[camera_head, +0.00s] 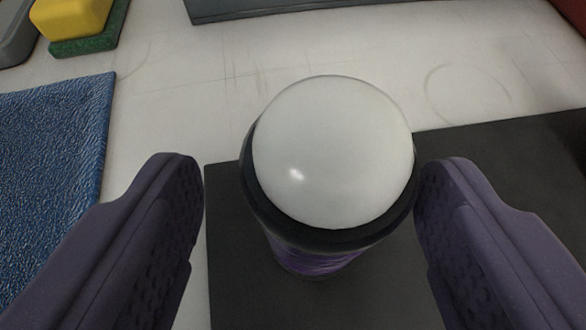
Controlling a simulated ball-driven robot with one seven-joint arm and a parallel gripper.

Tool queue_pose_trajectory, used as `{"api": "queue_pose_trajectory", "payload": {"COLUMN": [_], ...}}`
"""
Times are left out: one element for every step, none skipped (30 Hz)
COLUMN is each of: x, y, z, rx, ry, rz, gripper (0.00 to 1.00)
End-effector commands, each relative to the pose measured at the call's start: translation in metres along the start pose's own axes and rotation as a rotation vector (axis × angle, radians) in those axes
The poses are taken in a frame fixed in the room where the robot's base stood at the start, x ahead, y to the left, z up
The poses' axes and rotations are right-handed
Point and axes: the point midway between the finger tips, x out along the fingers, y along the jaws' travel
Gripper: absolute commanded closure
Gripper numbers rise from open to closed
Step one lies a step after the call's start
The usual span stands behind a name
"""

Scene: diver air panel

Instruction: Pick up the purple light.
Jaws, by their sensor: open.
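The purple light (316,262) stands upright on a black mat (236,292). Its white dome top (333,152) and dark collar face the camera and hide most of its purple body. My gripper (310,185) is open, with one dark purple finger on each side of the light. The left finger is clearly apart from it. The right finger is very close to the collar's right edge, and I cannot tell whether they touch.
A blue textured mat (55,150) lies at the left. A yellow block (70,18) with a green base (90,44) is at the far left. A grey object (290,10) lies along the back, and a red item (573,12) is at the far right corner. Pale surface between is clear.

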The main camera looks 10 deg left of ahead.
Motion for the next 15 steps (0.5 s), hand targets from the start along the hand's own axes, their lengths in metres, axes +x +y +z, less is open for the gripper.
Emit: {"api": "queue_pose_trajectory", "payload": {"x": [0.011,0.016,0.023,0.028,0.032,0.036,0.038,0.040,0.042,0.042,0.042,0.042,0.042,0.042,0.042], "y": [0.001,0.002,0.003,0.003,0.003,0.003,0.003,0.003,0.003,0.003,0.003,0.003,0.003,0.003,0.004], "z": [0.005,0.006,0.006,0.006,0.005,0.005,0.004,0.004,0.003,0.003,0.002,0.002,0.002,0.002,0.002], "rx": [0.000,0.000,0.000,-0.001,-0.001,0.000,0.000,0.000,0.000,0.000,0.000,0.000,0.000,0.000,0.000], "ry": [0.000,0.000,0.000,0.000,0.000,-0.001,-0.001,-0.001,-0.001,0.000,0.000,-0.001,-0.001,-0.001,-0.001], "rz": [-0.001,-0.001,-0.002,-0.002,-0.001,0.000,0.000,0.000,0.000,0.001,0.001,0.001,0.001,0.001,0.001], "gripper": [0.27,0.27,0.27,0.27,0.27,0.27,0.27,0.27,0.27,0.27,0.27,0.27,0.27,0.27,0.27]}}
